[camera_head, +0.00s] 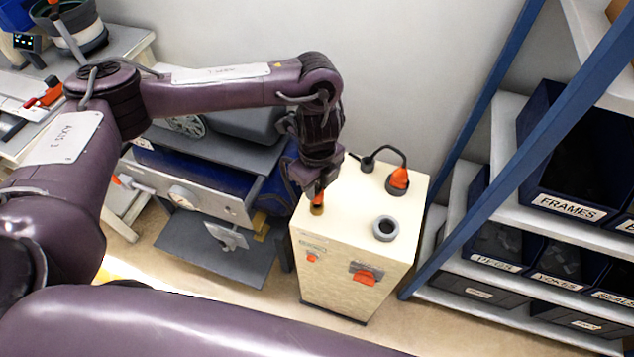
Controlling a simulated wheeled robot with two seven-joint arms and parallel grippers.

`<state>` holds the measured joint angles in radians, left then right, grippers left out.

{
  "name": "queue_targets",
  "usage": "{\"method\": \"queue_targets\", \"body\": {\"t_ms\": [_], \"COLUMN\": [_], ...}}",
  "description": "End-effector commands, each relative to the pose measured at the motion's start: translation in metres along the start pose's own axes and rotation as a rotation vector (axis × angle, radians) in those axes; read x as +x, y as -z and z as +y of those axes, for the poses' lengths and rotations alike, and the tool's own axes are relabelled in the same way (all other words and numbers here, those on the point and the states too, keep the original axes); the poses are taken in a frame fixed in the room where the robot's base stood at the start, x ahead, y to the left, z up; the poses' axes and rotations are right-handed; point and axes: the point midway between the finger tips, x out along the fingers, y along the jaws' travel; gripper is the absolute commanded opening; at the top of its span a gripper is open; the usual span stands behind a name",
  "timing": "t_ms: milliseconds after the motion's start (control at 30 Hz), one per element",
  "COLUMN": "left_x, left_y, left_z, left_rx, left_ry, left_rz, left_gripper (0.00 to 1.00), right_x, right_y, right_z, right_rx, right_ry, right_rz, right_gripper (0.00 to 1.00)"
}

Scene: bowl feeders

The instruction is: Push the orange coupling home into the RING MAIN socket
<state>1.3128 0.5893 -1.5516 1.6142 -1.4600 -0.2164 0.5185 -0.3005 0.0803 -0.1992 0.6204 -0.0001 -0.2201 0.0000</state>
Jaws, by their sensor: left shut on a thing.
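My left gripper (316,188) reaches down over the front left part of a cream cabinet's top. It is shut on a small orange coupling (320,197), mostly hidden by the fingers. A brass-coloured piece (317,209) shows directly below the orange, at the cabinet top's left edge. I cannot tell whether it is the socket or part of the coupling, nor how far anything is seated. A second orange piece (399,178) with a black hose stands at the back right of the cabinet top. No RING MAIN lettering is readable. My right gripper is out of view.
The cream cabinet (345,262) has a grey ring (385,228) on top and an orange switch (364,277) in front. A blue-framed rack with bins (560,210) stands right. The cabinet top's middle is clear.

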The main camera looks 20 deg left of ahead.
Motion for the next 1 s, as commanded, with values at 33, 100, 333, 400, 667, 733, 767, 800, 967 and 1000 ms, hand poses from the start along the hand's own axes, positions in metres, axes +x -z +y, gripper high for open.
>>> {"method": "queue_targets", "body": {"t_ms": [33, 100, 333, 400, 667, 733, 767, 800, 967, 1000], "left_x": [0.0, 0.0, 0.004, 0.005, 0.009, 0.01, 0.01, 0.011, 0.013, 0.014], "left_y": [0.0, 0.0, 0.0, 0.0, 0.0, 0.0, 0.0, 0.0, 0.0, 0.0], "left_z": [0.0, 0.0, 0.0, 0.0, 0.0, 0.0, 0.0, 0.0, 0.0, 0.0], "left_rx": [0.0, 0.001, 0.0, 0.0, 0.0, 0.0, 0.0, 0.0, 0.001, 0.001], "left_ry": [0.001, 0.0, 0.001, 0.001, 0.001, 0.001, 0.001, 0.001, 0.001, 0.001], "left_rz": [0.0, 0.0, 0.0, 0.0, 0.0, 0.0, 0.0, 0.0, 0.001, 0.001], "left_gripper": [0.01, 0.01, 0.01, 0.01, 0.01, 0.01, 0.01, 0.01, 0.01, 0.01], "right_x": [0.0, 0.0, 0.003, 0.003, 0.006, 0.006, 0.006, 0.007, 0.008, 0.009], "right_y": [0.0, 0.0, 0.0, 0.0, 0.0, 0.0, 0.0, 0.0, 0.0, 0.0], "right_z": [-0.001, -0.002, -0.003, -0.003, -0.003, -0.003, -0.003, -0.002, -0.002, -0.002], "right_rx": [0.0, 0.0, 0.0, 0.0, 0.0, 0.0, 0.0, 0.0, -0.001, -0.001], "right_ry": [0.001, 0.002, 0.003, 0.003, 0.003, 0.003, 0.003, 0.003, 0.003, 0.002], "right_rz": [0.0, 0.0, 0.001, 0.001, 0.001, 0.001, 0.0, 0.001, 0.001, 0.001], "right_gripper": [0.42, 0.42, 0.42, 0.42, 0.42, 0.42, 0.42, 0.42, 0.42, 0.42]}}
